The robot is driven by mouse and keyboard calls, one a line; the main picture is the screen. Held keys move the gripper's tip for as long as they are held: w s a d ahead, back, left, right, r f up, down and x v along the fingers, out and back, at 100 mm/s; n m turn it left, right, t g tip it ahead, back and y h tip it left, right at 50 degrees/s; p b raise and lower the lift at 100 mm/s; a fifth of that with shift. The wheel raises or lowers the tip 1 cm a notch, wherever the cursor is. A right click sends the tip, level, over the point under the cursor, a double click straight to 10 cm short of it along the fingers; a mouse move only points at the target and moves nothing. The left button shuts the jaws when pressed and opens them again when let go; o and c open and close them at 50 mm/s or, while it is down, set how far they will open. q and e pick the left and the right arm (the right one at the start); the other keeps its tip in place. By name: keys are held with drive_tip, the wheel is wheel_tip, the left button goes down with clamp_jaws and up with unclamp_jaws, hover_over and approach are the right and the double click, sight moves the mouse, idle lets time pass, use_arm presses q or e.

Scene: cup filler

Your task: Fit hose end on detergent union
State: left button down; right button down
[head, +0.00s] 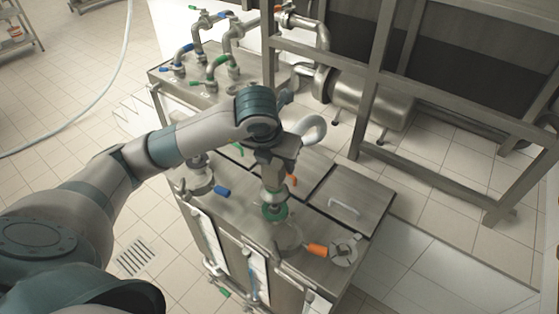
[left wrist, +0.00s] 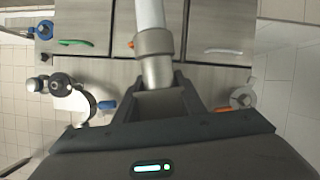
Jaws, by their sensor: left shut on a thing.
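My left gripper (head: 272,166) points down over the steel tank top and is shut on the metal hose end. The hose end (head: 275,184) hangs upright below the jaws, and the pale hose (head: 313,128) bends away behind the gripper. In the left wrist view the hose end (left wrist: 157,72) sits between the jaws. Directly below it in the head view is a union with a green ring (head: 274,212). The hose end lines up with it, but I cannot tell whether they touch. No label shows which union is for detergent. My right gripper is out of view.
A fitting with an orange handle (head: 317,250) stands right of the green-ringed union, one with a blue handle (head: 221,190) to the left. A lid with a handle (head: 343,207) lies behind. Pipes with valves (head: 207,62) rise at the back. A steel frame (head: 372,80) stands right.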

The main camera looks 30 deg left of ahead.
use_arm(q)
drive_tip(key=shift+f+b, duration=0.85)
drive_tip(key=shift+f, duration=1.1)
drive_tip(key=shift+b, duration=0.35)
drive_tip(key=shift+f+b, duration=1.6)
drive_tip(key=shift+b, duration=0.25)
drive_tip(key=c, duration=1.1)
unclamp_jaws()
drive_tip(key=shift+s, duration=0.1)
